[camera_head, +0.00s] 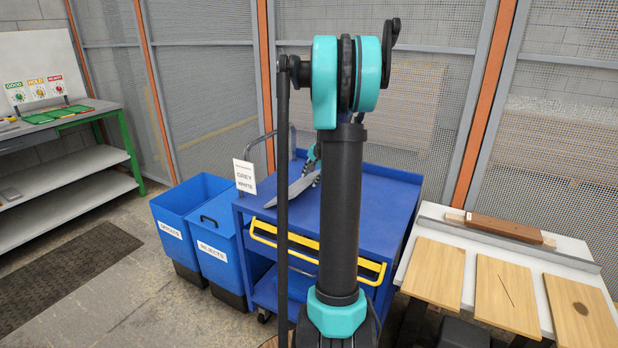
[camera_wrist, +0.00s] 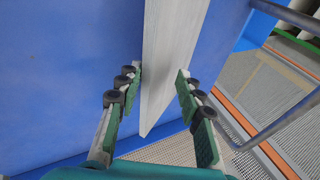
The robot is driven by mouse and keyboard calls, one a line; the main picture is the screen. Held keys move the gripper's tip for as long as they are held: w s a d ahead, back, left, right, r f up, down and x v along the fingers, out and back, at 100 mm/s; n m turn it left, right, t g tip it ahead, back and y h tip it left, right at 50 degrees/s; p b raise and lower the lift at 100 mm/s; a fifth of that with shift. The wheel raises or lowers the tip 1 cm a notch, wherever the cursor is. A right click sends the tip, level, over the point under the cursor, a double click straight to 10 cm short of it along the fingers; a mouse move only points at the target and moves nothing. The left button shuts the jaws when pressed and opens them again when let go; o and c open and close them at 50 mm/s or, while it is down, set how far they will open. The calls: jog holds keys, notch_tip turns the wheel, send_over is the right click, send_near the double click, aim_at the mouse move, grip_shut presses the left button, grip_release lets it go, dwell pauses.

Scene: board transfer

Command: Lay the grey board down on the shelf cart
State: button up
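The grey board (camera_wrist: 172,50) runs between my two fingertips in the wrist view, its near end reaching back between the finger pads. In the head view the board (camera_head: 302,186) shows as a tilted grey strip over the blue shelf cart (camera_head: 385,190), partly hidden by my arm. The fingers (camera_head: 315,168) are mostly hidden behind my arm there. Whether the board touches the cart top cannot be told.
A sign reading GREY WHITE (camera_head: 245,177) stands at the cart's left edge. Blue bins (camera_head: 215,240) stand left of the cart. A white table (camera_head: 430,212) with several wooden boards is at the right. The cart top's right side is clear.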

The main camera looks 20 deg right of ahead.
jog(key=shift+s+d+r, duration=0.15)
jog(key=shift+s+r, duration=0.15)
jog(key=shift+s, duration=0.45)
jog(key=shift+s+d+r, duration=0.1)
jog(key=shift+s+r, duration=0.2)
jog(key=shift+s, duration=0.45)
jog(key=o, duration=0.6)
jog(key=shift+c, duration=0.2)
notch_tip(320, 180, up, 8)
jog(key=s, duration=0.1)
jog(key=shift+s+f, duration=0.2)
jog(key=shift+s, duration=0.05)
